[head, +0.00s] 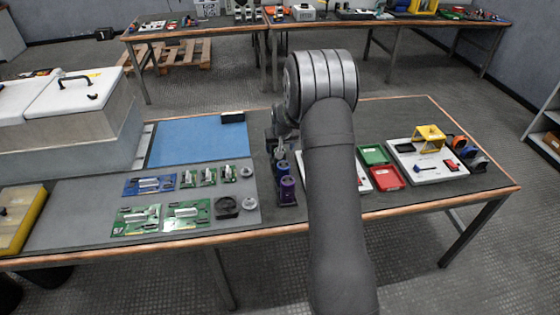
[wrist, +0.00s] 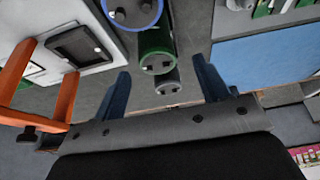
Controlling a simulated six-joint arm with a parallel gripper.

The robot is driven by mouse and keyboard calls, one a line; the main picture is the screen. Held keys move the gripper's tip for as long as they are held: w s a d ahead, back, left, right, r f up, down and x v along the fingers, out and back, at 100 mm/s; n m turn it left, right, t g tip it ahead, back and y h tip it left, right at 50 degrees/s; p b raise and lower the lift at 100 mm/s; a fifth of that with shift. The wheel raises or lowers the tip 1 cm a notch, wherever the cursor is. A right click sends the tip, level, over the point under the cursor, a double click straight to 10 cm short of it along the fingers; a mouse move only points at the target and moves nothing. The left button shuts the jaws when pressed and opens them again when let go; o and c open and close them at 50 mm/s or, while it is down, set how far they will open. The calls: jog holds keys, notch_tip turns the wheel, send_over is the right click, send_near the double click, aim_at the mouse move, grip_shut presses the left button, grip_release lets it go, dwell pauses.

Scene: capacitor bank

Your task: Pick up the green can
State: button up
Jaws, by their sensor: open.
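The green can (wrist: 156,45) shows in the wrist view with its terminal end toward the camera. It stands in a row between a blue can (wrist: 133,12) and a smaller grey can (wrist: 166,80). My gripper (wrist: 160,65) is open, with one blue finger on each side of the row near the green and grey cans. The gap looks empty, and I cannot tell whether either finger touches a can. In the head view, my gripper (head: 279,148) is beyond two blue-purple cans (head: 287,188); I cannot make out the green can there.
Green circuit boards (head: 187,214) and a blue mat (head: 198,143) lie left of the arm. Green and red trays (head: 374,155) and a white board (head: 427,172) with a yellow bracket lie right. An orange frame (wrist: 20,65) stands left in the wrist view.

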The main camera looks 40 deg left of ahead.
jog(key=x, duration=0.4)
jog(key=shift+w+d+f, duration=0.1)
jog(key=shift+f, duration=0.1)
jog(key=c, duration=1.2)
jog(key=shift+c, duration=0.2)
jog(key=shift+r, duration=0.15)
